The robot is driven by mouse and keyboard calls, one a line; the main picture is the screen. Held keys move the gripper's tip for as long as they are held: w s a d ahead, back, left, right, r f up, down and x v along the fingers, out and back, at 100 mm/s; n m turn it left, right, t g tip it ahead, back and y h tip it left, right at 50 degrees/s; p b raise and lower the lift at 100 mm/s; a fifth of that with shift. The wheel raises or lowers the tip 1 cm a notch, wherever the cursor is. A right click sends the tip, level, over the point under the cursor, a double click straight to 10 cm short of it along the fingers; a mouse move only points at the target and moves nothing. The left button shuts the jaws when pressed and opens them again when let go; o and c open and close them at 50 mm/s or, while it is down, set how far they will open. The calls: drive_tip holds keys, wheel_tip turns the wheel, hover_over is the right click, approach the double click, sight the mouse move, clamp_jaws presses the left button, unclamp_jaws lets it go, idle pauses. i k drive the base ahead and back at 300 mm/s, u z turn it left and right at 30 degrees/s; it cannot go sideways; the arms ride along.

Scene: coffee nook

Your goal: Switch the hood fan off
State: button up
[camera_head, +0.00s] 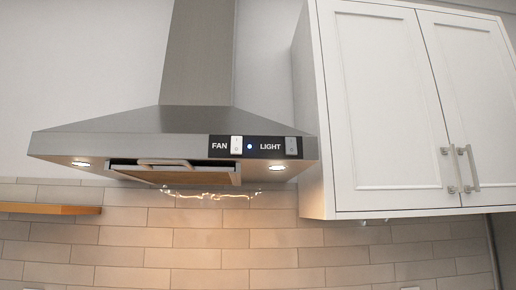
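The steel range hood (120,122) hangs on the wall left of centre. Its front edge has a black control panel (219,153) marked FAN and LIGHT. The fan switch (236,145) is a white rocker just right of the word FAN; its exact tilt is too small to tell. A small bluish-white indicator (250,147) glows to the right of it. The light switch (291,146) is a grey rocker at the panel's right end. Pale wavy strands (210,195) show below the hood's filter. My gripper is not in view.
Two lamps glow under the hood, left (80,164) and right (277,167). A filter with a handle (165,162) sits between them. A white wall cabinet (390,110) stands close to the hood's right end. A wooden shelf (50,208) is at lower left.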

sight(236, 143)
drive_tip(key=u, duration=2.2)
drive_tip(key=k, duration=0.85)
drive_tip(key=z, duration=2.1)
drive_tip(key=i, duration=0.5)
drive_tip(key=u, duration=0.05)
